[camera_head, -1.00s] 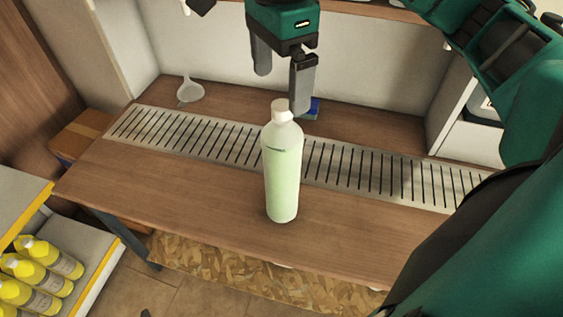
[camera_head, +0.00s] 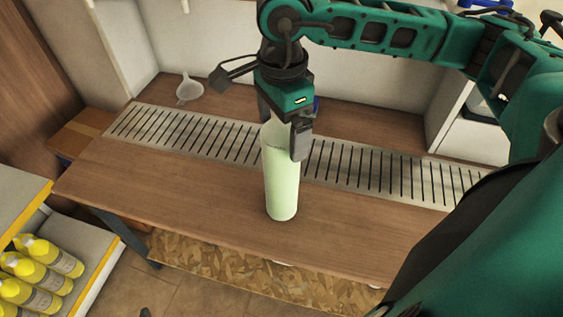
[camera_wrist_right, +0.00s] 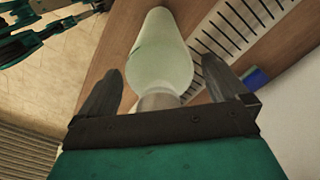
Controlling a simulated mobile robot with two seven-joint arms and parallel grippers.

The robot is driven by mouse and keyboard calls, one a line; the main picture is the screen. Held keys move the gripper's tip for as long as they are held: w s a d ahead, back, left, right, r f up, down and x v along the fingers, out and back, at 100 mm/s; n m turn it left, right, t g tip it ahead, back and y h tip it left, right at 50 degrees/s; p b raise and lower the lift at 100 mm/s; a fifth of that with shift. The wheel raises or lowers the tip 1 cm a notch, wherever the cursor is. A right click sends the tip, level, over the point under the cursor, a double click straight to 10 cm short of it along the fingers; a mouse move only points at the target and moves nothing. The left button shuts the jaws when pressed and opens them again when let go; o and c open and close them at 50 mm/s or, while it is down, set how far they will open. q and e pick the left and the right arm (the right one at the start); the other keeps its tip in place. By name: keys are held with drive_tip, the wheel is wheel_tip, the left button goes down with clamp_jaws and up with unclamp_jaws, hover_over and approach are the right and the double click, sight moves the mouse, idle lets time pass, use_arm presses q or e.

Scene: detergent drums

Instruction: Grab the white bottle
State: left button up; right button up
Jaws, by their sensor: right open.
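The white bottle (camera_head: 281,185), with pale green showing through its body, stands upright on the wooden table. My right gripper (camera_head: 283,142) is over its top from above, one finger on each side, and hides the cap in the head view. In the right wrist view the bottle (camera_wrist_right: 160,58) lies between the two open fingers of the right gripper (camera_wrist_right: 170,90), its neck close to the palm. I see a gap between the bottle and the left finger there. My left gripper is not in the head view.
A slotted metal strip (camera_head: 375,173) runs along the wooden table (camera_head: 180,185). A white funnel (camera_head: 188,88) stands at the back left. A blue item (camera_head: 316,104) is partly hidden behind the gripper. Yellow bottles (camera_head: 35,285) sit on a shelf at lower left.

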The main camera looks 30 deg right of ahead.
drive_tip(key=shift+c, duration=0.2)
clamp_jaws()
drive_tip(key=shift+r, duration=0.15)
idle(0.5)
